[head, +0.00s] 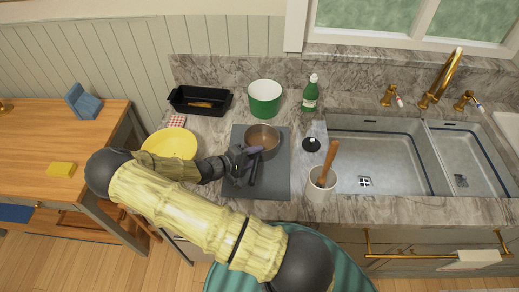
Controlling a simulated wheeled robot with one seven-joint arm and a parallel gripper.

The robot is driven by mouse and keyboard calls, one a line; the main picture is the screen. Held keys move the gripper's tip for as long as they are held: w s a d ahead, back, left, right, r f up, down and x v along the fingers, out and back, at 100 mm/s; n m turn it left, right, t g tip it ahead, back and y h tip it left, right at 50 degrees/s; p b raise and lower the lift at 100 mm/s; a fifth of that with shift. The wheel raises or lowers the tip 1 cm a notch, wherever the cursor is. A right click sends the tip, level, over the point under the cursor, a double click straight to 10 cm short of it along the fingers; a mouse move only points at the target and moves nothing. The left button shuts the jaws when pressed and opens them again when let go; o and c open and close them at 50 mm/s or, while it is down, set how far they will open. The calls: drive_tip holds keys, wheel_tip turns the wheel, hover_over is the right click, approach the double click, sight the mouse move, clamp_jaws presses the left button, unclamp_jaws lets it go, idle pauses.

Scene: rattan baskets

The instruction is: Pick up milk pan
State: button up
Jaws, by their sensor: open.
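A small brown, copper-toned pan (263,138), which looks like the milk pan, sits on a dark grey board (276,181) on the marble counter. Its opening faces up. My gripper (253,163) is just in front of the pan, over the board, with its fingers apart. A dark handle seems to run from the pan down toward the fingers, but the gripper partly hides it. I cannot tell whether the fingers touch the handle.
A green pot (265,106), a green bottle (310,95) and a black tray (190,105) stand behind. A yellow plate (172,140) is at left. A white crock (320,188) with a wooden tool and a black lid (311,144) are right, before the sink (385,155).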

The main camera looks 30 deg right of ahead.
idle(0.3)
drive_tip(key=shift+s+a, duration=0.1)
clamp_jaws()
wheel_tip(320, 180, up, 18)
drive_tip(key=b, duration=0.4)
idle(0.4)
idle(0.5)
